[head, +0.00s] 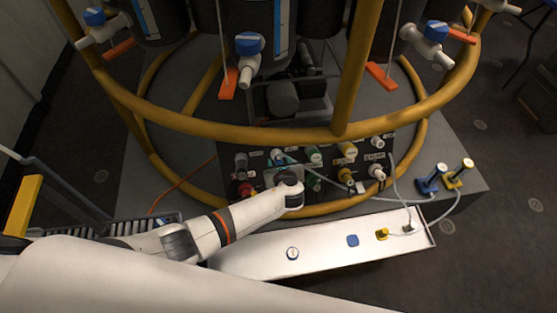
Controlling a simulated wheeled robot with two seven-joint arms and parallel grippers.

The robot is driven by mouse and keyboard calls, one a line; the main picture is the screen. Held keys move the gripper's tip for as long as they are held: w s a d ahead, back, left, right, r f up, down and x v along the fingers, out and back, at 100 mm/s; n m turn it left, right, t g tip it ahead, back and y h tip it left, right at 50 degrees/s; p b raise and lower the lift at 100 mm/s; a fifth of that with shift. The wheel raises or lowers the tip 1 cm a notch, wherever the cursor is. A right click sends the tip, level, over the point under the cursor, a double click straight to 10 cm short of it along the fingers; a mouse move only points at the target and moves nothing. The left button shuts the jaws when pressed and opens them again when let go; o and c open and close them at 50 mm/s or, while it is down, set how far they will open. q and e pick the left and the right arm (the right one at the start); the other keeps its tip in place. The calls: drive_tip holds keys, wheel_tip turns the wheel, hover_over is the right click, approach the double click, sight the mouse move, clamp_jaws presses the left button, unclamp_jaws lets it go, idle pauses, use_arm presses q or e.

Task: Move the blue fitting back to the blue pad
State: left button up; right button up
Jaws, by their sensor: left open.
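I cannot make out the blue fitting for certain. A small pale-blue piece (277,156) shows just behind my gripper, with a thin line running right from it. My wrist hides part of the panel there. My right gripper is not in view.
The panel carries red, green, yellow and white fittings. Blue (429,182) and yellow (456,176) hose stands are at right. A yellow ring rail (240,133) crosses above.

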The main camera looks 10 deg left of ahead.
use_arm(q)
drive_tip(key=shift+c, duration=0.4)
clamp_jaws()
drive_tip(key=shift+s+r, duration=0.1)
drive_tip(key=shift+s+d+r+p, duration=0.15)
drive_tip(key=shift+s+r+p, duration=0.1)
drive_tip(key=shift+p, duration=0.35)
drive_tip(key=shift+p+v, duration=2.2)
drive_tip(key=shift+v, duration=0.35)
drive_tip(key=shift+f, duration=0.2)
